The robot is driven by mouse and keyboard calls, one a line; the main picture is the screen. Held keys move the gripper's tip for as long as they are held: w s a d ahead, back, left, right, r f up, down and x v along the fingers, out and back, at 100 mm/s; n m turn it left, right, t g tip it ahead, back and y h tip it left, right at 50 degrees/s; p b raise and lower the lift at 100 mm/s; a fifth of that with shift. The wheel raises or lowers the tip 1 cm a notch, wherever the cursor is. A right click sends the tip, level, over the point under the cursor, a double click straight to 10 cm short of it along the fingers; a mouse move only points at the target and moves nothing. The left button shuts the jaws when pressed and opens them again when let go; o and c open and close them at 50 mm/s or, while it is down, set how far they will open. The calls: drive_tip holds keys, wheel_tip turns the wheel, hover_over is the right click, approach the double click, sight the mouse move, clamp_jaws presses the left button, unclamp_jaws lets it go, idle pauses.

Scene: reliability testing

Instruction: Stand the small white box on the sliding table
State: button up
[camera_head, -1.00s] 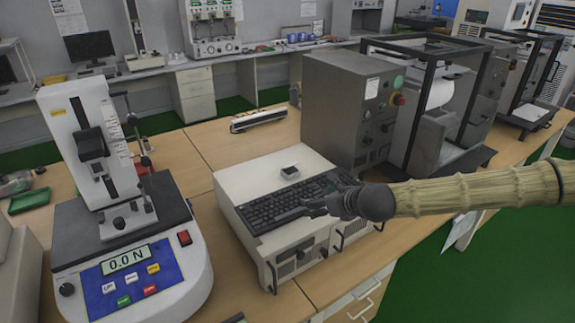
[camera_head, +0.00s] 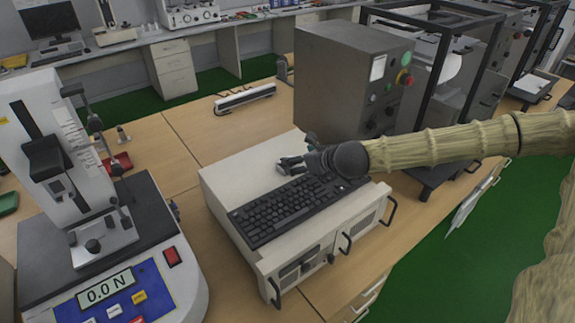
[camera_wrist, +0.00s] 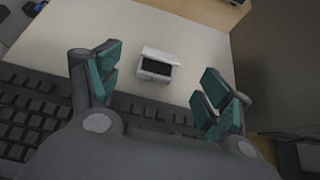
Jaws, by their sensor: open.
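The small white box (camera_wrist: 157,66), with a dark face or opening, lies on top of a white equipment case (camera_wrist: 195,35) behind the keyboard. In the head view, my gripper hides most or all of it. My gripper (camera_head: 286,165) is above the case at the keyboard's back edge. In the wrist view, its teal-padded fingers (camera_wrist: 165,78) are spread, with the box between and slightly ahead of them, apart from both. A force tester (camera_head: 45,215) stands at left, its display reading 0.0 N. The small grey stage (camera_head: 103,242) at its column foot may be the sliding table.
The black keyboard (camera_head: 285,208) lies along the front of the case. A grey cabinet (camera_head: 345,85) with a red button stands behind it, beside a black-framed machine (camera_head: 445,95). A white power strip (camera_head: 245,98) lies farther back. Wooden bench (camera_head: 180,165) shows between tester and case.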

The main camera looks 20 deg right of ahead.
drive_tip(key=x, duration=0.4)
drive_tip(key=shift+w+d+f, duration=0.15)
drive_tip(key=shift+f, duration=0.05)
drive_tip(key=shift+s+r, duration=0.3)
drive_tip(key=shift+s, duration=0.05)
drive_tip(key=shift+p+x, duration=1.35)
drive_tip(key=shift+x, duration=1.35)
drive_tip(key=shift+s, duration=0.1)
drive_tip(key=c, duration=1.2)
